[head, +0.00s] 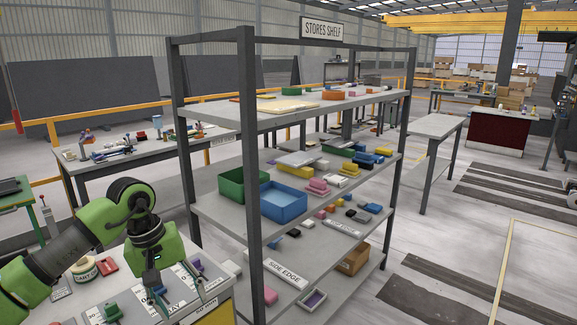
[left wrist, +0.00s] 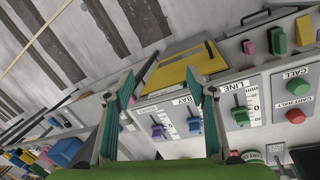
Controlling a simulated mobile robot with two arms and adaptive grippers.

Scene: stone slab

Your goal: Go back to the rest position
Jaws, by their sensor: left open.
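My left arm, green and black, comes in from the left in the head view. My left gripper (head: 172,290) points down over a bench-top control panel (head: 205,290) at the lower left. In the left wrist view the two teal fingers of the left gripper (left wrist: 160,82) stand wide apart with nothing between them. Beyond them are a purple lever (left wrist: 157,131), a blue lever (left wrist: 194,124) and a green lever (left wrist: 240,115). I cannot tell whether the fingers touch any lever. My right gripper is in neither view.
A stores shelf (head: 247,100) with dark posts stands close to the right of my left arm. It holds a blue bin (head: 283,205), a green bin (head: 232,185) and small parts. A red button (left wrist: 296,116) sits on the panel. Open floor (head: 450,245) lies to the right.

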